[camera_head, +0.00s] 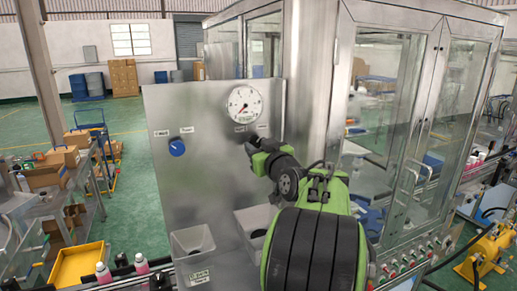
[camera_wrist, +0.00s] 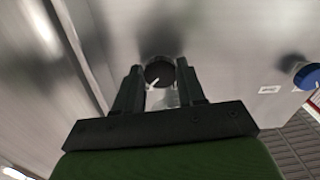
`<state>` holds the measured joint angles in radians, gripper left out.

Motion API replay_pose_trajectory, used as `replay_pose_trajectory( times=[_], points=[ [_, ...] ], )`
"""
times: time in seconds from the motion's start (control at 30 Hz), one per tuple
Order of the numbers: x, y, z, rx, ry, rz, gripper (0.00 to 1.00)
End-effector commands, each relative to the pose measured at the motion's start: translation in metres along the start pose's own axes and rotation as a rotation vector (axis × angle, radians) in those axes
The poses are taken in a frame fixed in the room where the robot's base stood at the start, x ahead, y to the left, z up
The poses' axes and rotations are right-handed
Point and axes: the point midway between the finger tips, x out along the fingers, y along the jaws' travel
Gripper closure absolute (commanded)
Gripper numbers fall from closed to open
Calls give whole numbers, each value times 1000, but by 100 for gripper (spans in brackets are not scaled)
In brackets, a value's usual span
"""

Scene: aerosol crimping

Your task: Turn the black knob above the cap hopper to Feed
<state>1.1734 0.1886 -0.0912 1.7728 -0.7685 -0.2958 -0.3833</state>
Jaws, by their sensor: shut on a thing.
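The black knob (camera_wrist: 159,73) sits on the steel panel (camera_head: 205,190) and shows between my two fingertips in the wrist view. A pale pointer line shows on its face. My gripper (camera_wrist: 160,82) is shut on the knob, one finger on each side. In the head view my gripper (camera_head: 253,147) reaches the panel below the round gauge and hides the knob. Two small labels (camera_head: 240,129) show just above it, too small to read. A grey bin (camera_head: 252,219) stands below, partly behind my arm; I cannot tell whether it is the cap hopper.
A blue knob (camera_head: 177,148) with two labels is left on the panel and also shows in the wrist view (camera_wrist: 307,75). A round gauge (camera_head: 243,104) is above my gripper. Another grey bin (camera_head: 192,240) stands lower left. A glass-doored steel cabinet (camera_head: 330,90) stands close on the right.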

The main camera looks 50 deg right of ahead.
Motion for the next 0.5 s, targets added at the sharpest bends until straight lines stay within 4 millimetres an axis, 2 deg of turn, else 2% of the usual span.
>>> replay_pose_trajectory(
  times=[0.27, 0.5],
  points=[
    [0, -1, 4, -136, 12, 2, 91],
    [0, -1, 5, -346, 14, 3, 91]
  ],
)
